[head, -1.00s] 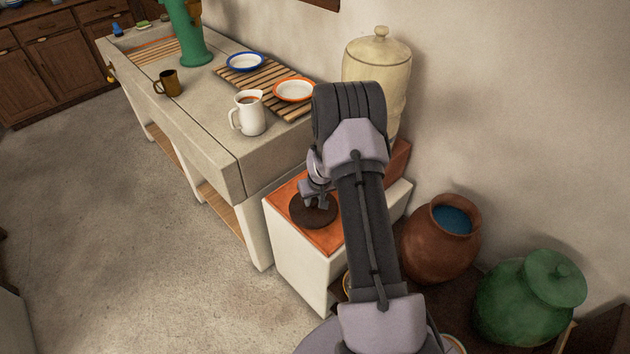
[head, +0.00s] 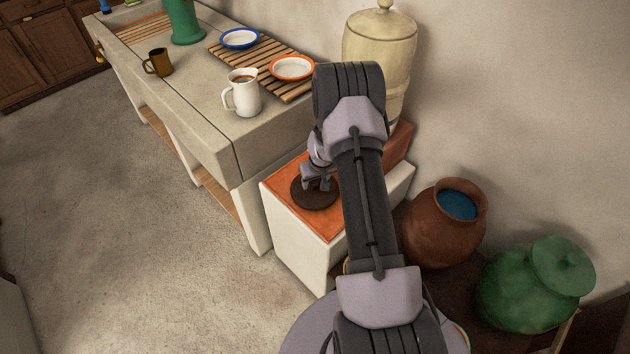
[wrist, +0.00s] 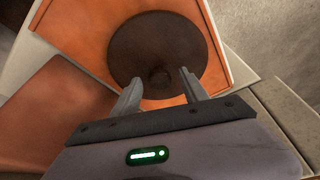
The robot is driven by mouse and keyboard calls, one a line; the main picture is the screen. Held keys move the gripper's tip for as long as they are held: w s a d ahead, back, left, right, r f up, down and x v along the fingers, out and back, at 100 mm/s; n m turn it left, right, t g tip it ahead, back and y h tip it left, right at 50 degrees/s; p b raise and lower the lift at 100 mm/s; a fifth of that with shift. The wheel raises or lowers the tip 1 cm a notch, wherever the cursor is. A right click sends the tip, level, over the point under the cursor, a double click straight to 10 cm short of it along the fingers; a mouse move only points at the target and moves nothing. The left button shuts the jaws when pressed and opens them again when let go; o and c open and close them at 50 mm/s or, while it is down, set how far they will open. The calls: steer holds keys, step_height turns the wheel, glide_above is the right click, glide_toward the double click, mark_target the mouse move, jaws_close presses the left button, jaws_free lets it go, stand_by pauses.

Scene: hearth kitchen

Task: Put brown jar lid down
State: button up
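The brown jar lid (head: 312,196) is a dark round disc lying flat on the orange tiled top (head: 284,191) of a white block beside the counter. In the wrist view the lid (wrist: 158,40) shows nearly whole, with its small round knob (wrist: 159,76) facing up. My gripper (head: 318,184) is over the lid. In the wrist view my gripper (wrist: 161,76) has its two fingers well apart, one on each side of the knob, with a visible gap to it. Nothing is held between them.
A cream lidded urn (head: 378,50) stands behind my arm. A brown jar with blue inside (head: 447,225) and a green lidded jar (head: 530,290) stand to the right. The counter (head: 205,110) holds a white pitcher (head: 244,95), a brown mug (head: 160,62) and two plates on slats.

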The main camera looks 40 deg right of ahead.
steer(key=shift+r, duration=0.1)
steer(key=d+p+v, duration=0.1)
steer(key=p+v, duration=0.3)
steer(key=v, duration=0.8)
steer(key=s+a+r+t+y, duration=0.1)
steer(key=s+a+r, duration=0.1)
steer(key=a+r, duration=0.85)
steer(key=s+a+r+t, duration=0.1)
steer(key=s+a+r, duration=0.1)
steer(key=a+r, duration=0.8)
steer(key=s+a+r, duration=0.3)
steer(key=s+r, duration=0.1)
steer(key=s, duration=0.2)
steer(key=s+a+r+m+y, duration=0.1)
steer(key=s+a+r, duration=0.2)
steer(key=s, duration=0.4)
steer(key=s+a+r, duration=0.3)
steer(key=s+r, duration=0.1)
steer(key=s, duration=0.2)
steer(key=shift+s+a+r+t+y, duration=0.2)
steer(key=shift+s+r+t+y, duration=0.1)
steer(key=shift+s+r+y, duration=0.1)
steer(key=shift+d, duration=0.1)
